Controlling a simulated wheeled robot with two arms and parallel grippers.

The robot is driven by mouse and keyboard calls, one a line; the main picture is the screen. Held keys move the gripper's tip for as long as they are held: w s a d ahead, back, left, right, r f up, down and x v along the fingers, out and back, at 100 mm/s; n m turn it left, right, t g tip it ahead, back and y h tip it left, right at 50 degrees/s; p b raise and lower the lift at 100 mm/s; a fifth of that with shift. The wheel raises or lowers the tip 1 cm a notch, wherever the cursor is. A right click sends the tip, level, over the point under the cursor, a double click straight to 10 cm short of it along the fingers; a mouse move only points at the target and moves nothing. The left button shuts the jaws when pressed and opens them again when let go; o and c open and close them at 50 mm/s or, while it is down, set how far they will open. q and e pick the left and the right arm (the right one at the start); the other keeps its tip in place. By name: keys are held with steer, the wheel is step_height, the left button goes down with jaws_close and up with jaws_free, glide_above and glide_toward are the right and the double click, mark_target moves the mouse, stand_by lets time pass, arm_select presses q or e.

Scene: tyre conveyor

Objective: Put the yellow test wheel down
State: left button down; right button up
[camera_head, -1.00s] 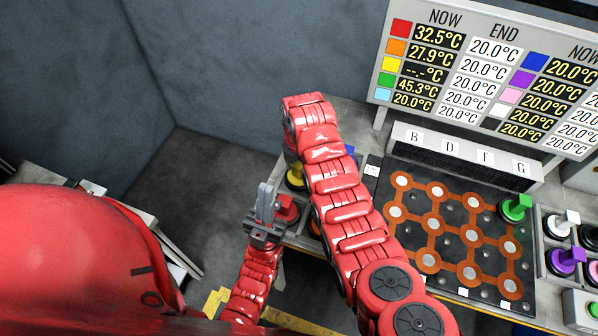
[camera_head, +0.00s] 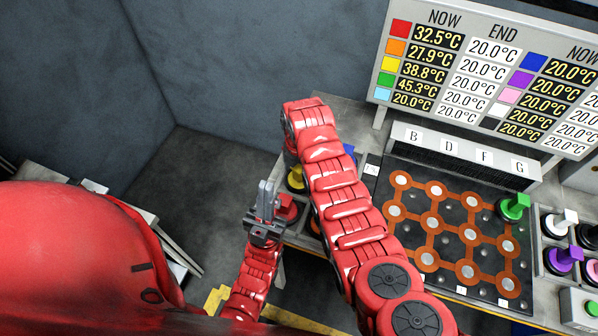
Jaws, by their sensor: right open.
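The yellow test wheel (camera_head: 296,179) is partly visible just left of my right arm, at the left side of the bench. The arm hides the rest of it, and I cannot see exactly what it rests on. My right arm arches up from the bottom and bends down behind itself close to the yellow wheel. Its gripper is hidden. My left gripper (camera_head: 266,199) points upward in front of a red wheel, with nothing visible in it. Its grey fingers look close together, but their gap is unclear. The yellow row on the display board (camera_head: 450,75) reads 38.8°C.
A red wheel (camera_head: 288,208) stands beside my left gripper. A dark plate (camera_head: 443,235) with orange tracks holds a green wheel (camera_head: 514,207). White and purple (camera_head: 563,260) wheels stand in a rack at right. A lettered block (camera_head: 465,155) stands behind the plate.

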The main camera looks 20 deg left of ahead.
mark_target(299, 166)
step_height(299, 166, up, 5)
steer(key=shift+w+r+b, duration=0.1)
steer(key=shift+b, duration=1.15)
step_height(299, 166, up, 5)
steer(key=p, duration=0.4)
steer(key=shift+r+p, duration=0.2)
steer(key=shift+p, duration=0.15)
steer(key=shift+r+p, duration=0.7)
steer(key=shift+f, duration=0.1)
